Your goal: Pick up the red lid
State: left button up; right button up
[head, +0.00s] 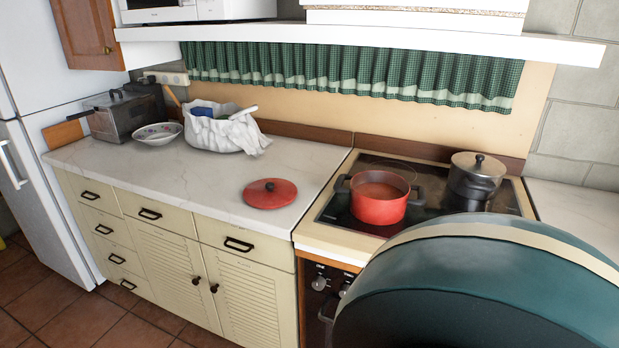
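The red lid (270,193) lies flat on the white marble countertop, near its front edge and left of the stove. It is round, with a small dark knob on top. A red pot (379,198) with dark handles stands uncovered on the stove, to the right of the lid and apart from it. Nothing touches or covers the lid. Neither of my grippers is in view.
A lidded dark pot (474,183) stands at the stove's right. Counter around the lid is clear. A large teal rounded shape, unidentified, blocks the lower right.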

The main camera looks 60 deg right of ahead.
aim_at(268, 192)
jog(key=z, duration=1.5)
